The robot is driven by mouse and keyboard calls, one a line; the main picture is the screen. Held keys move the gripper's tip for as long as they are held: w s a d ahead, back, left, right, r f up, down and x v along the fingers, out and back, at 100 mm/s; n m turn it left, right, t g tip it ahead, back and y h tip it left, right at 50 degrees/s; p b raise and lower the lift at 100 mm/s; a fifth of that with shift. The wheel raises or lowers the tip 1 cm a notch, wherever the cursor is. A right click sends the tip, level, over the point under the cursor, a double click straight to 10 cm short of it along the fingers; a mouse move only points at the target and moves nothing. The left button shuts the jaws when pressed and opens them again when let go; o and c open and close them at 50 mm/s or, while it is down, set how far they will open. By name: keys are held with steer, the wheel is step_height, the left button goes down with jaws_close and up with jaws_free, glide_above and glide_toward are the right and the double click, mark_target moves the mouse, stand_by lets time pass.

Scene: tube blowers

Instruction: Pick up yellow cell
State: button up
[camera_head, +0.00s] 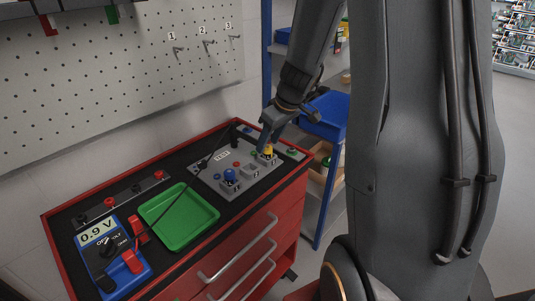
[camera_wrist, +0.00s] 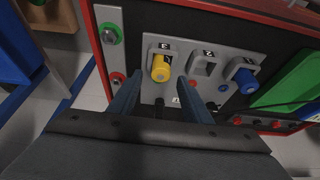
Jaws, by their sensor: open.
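The yellow cell (camera_wrist: 161,68) sits in the slot marked 3 on the grey test panel (camera_wrist: 222,45). In the head view the yellow cell (camera_head: 268,151) shows at the panel's far right, just below my gripper (camera_head: 268,138). My gripper (camera_wrist: 163,100) is open in the wrist view, with one blue finger on each side of the near end of the cell. Whether the fingers touch the cell cannot be told. A blue cell (camera_wrist: 243,79) sits in the slot marked 1, and it shows in the head view (camera_head: 230,175). The slot marked 2 (camera_wrist: 205,64) looks empty.
The panel lies on a red tool cabinet (camera_head: 262,222). A green tray (camera_head: 180,217) and a blue multimeter (camera_head: 111,257) reading 0.9 V lie to the left. A pegboard (camera_head: 120,70) rises behind. A blue bin (camera_head: 326,114) stands on a shelf at the right.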

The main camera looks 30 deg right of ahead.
mark_target(267, 146)
steer(key=shift+x, duration=1.5)
jaws_close()
